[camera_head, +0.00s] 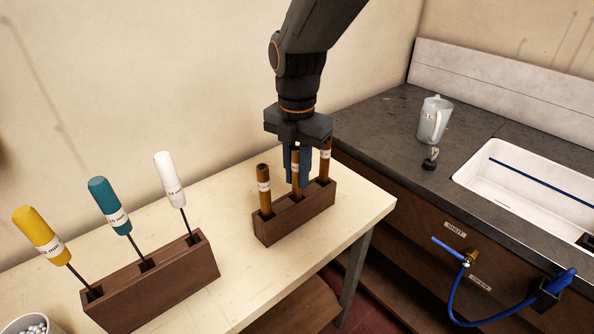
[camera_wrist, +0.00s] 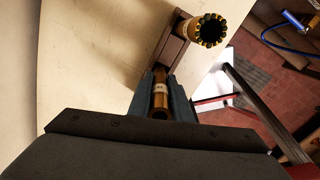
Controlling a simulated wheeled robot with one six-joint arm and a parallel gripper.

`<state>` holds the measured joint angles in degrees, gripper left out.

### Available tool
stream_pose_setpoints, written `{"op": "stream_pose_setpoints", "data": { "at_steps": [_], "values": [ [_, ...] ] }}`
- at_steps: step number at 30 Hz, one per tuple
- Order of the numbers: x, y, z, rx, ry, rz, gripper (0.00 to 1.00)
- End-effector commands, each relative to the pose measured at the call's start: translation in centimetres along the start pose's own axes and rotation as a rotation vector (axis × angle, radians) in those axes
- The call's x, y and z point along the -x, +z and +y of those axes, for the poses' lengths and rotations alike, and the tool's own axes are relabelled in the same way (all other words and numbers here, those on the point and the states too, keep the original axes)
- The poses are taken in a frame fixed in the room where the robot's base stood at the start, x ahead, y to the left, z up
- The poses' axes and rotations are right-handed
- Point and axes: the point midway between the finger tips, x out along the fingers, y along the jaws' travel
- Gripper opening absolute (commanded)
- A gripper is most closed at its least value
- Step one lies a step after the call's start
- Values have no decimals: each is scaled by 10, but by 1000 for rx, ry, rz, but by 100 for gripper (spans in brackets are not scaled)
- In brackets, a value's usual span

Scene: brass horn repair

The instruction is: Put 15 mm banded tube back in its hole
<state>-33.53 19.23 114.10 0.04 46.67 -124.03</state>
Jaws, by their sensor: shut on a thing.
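A dark wooden block (camera_head: 295,218) stands on the pale table with three brass-brown tubes at it, each with a white label band too small to read. My gripper (camera_head: 298,180) points down and is shut on the middle tube (camera_head: 296,158). In the wrist view the held tube (camera_wrist: 160,95) lies between the fingers (camera_wrist: 160,100). It looks upright over the middle of the block; the fingers hide whether its lower end is in the hole. The left tube (camera_head: 264,190) and right tube (camera_head: 325,162) stand on either side.
A second block (camera_head: 150,285) holds yellow, teal and white-handled tools at the left. One neighbouring tube's notched top (camera_wrist: 208,30) shows close to the gripper in the wrist view. A counter with a jug (camera_head: 434,120) and sink (camera_head: 530,170) is at the right.

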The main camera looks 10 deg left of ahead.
Motion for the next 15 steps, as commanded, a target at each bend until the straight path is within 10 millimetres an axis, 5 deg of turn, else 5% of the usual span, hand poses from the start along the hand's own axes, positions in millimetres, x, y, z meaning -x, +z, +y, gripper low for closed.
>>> {"op": "stream_pose_setpoints", "data": {
  "at_steps": [3, 4, 7, 15],
  "values": [
    [-3, 0, 0, 0, 0, 0, 0],
    [-2, 0, 0, 0, 0, 0, 23],
    [-2, 0, 0, 0, 0, 0, 40],
    [-2, 0, 0, 0, 0, 0, 40]
  ]
}}
